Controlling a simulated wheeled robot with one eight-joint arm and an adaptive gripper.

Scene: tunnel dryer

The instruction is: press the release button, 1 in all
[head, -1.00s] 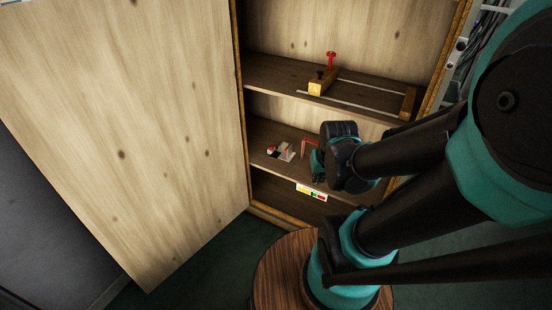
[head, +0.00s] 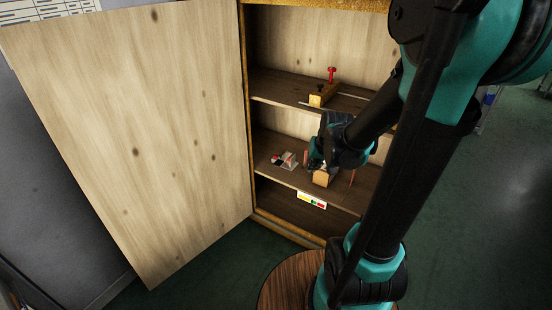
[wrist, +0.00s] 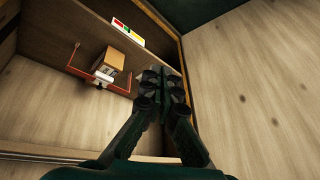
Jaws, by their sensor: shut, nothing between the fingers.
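My gripper (head: 315,164) is shut and empty, in front of the middle shelf of an open wooden cabinet; its fingertips (wrist: 162,82) show in the wrist view. A small grey-and-white device with red parts (head: 284,160) sits on that shelf, left of my gripper. A wooden block (head: 322,178) with a white part stands right by the gripper in the head view, within a red bracket; the block (wrist: 110,62) and bracket (wrist: 76,60) show apart from the fingers in the wrist view. I cannot tell which part is the release button.
The upper shelf (head: 285,88) holds a yellow block (head: 322,95) with a red knob (head: 332,74) and a rail. A yellow, red and green label (head: 312,200) is on the middle shelf's front edge. The large wooden door (head: 130,130) stands open at left. A round wooden surface (head: 285,280) is below.

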